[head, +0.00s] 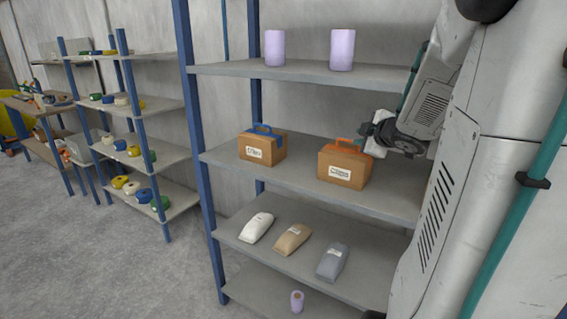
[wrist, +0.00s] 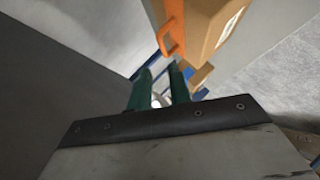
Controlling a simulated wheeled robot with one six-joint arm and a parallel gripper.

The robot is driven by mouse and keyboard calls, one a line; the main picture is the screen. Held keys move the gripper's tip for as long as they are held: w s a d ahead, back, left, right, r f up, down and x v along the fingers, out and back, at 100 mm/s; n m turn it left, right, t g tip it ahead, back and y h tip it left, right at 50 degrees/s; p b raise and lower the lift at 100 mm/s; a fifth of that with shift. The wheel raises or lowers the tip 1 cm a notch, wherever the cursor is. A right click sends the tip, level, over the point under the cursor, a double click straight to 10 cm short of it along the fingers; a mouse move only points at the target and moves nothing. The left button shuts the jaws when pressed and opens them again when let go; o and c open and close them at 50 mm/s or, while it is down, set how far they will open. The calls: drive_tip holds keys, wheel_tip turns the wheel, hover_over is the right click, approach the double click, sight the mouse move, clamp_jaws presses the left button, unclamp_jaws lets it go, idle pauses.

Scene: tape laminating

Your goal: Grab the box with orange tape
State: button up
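The cardboard box with orange tape (head: 343,168) stands on the middle shelf, with an orange handle (head: 342,143) on top and a white label on its front. In the wrist view the box (wrist: 208,28) is at the top, its orange handle (wrist: 170,36) just beyond my fingertips. My gripper (wrist: 161,70) has two green fingers apart with a gap between them, and nothing is held. In the head view my gripper (head: 372,132) is at the right side of the box, close to the handle; its fingertips are hard to make out there.
A similar box with blue tape (head: 262,148) stands to the left on the same shelf. Two lilac rolls (head: 342,50) stand on the shelf above. Several bags (head: 293,239) lie on the shelf below. A blue upright (head: 190,110) bounds the rack at left.

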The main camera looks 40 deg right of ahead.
sight(348, 141)
drive_tip(key=shift+s+d+f+n, duration=0.2)
drive_tip(key=shift+d+f+n, duration=0.1)
drive_tip(key=shift+d, duration=0.05)
drive_tip(key=shift+w+f+y, duration=0.15)
drive_tip(key=shift+y, duration=0.25)
drive_tip(key=x, duration=0.7)
drive_tip(key=shift+w, duration=0.2)
clamp_jaws()
idle(0.6)
